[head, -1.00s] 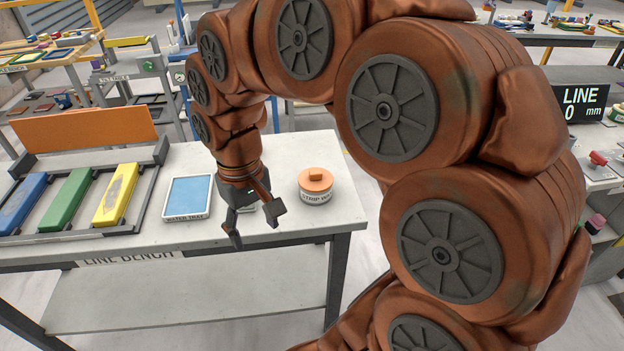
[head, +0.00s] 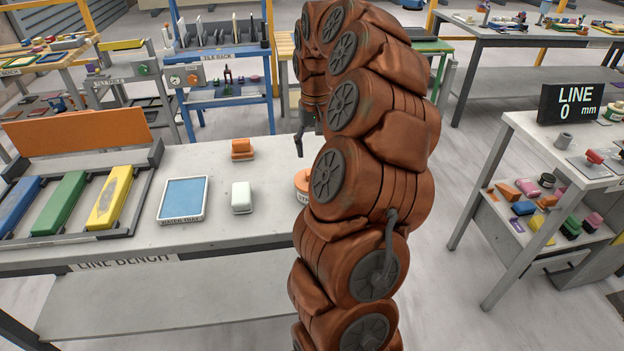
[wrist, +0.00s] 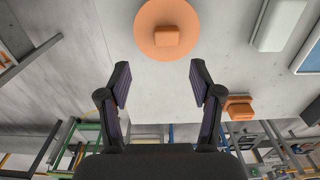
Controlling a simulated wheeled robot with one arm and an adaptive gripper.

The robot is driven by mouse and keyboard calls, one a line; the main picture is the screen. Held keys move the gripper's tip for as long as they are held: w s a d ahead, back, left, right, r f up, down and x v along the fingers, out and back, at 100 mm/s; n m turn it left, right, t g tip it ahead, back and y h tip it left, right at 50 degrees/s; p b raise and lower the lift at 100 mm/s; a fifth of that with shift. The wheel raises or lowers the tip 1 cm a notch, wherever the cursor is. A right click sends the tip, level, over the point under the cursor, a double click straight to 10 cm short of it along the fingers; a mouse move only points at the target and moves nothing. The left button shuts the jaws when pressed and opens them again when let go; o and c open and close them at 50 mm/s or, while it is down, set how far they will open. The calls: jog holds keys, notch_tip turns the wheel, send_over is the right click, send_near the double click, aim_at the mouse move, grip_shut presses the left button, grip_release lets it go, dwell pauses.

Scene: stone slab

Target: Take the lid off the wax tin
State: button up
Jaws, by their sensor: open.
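The wax tin (head: 304,197) stands on the bench, mostly hidden behind my arm in the head view. Its round orange lid (head: 302,181) is on it. In the wrist view the lid (wrist: 148,40) lies at the top centre with its square orange knob (wrist: 167,36) in the middle. My gripper (wrist: 161,80) is open and empty, its two dark fingers apart. The knob lies beyond the fingertips in that view, roughly in line with the gap and not between them. In the head view only part of my gripper shows beside the arm, behind the tin.
A white block (head: 241,198) and an orange block (head: 242,149) stand left of the tin. Farther left are the blue water tray (head: 184,198) and a rack with blue, green and yellow bars (head: 110,203). The bench's right edge is near the tin.

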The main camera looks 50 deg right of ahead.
jog(key=shift+w+a+f+p, duration=0.1)
jog(key=shift+f+p, duration=0.1)
jog(key=shift+f, duration=0.35)
jog(key=shift+s+a+f+p, duration=0.1)
jog(key=shift+f+p, duration=0.15)
jog(key=shift+f, duration=0.3)
jog(key=shift+w+a+f+p, duration=0.1)
jog(key=shift+f+p, duration=0.1)
jog(key=shift+f, duration=0.35)
jog(key=shift+w+a+f+p, duration=0.15)
jog(key=shift+f+p, duration=0.45)
jog(key=shift+f, duration=1.3)
jog(key=c, duration=1)
